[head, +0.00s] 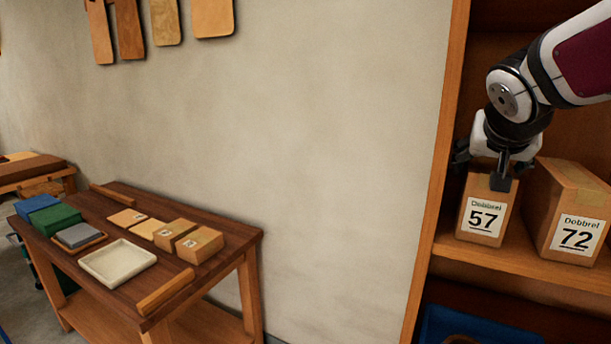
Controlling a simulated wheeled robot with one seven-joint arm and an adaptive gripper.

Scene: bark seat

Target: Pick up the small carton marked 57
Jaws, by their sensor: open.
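The small carton marked 57 (482,217) stands upright on a wooden shelf at the right of the head view. My gripper (482,168) is open and points down at the carton's top from above. One dark finger shows in front of the carton's upper edge, and another dark part shows to the left of it. I cannot tell whether the fingers touch the carton. The carton's back and part of its top are hidden by my gripper.
A larger carton marked 72 (568,212) stands close on the right of carton 57. The wooden cabinet's upright side (436,180) is to the left. A low table (98,210) at left holds a pale tray (118,262), boxes and blocks. Blue things lie below the shelf.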

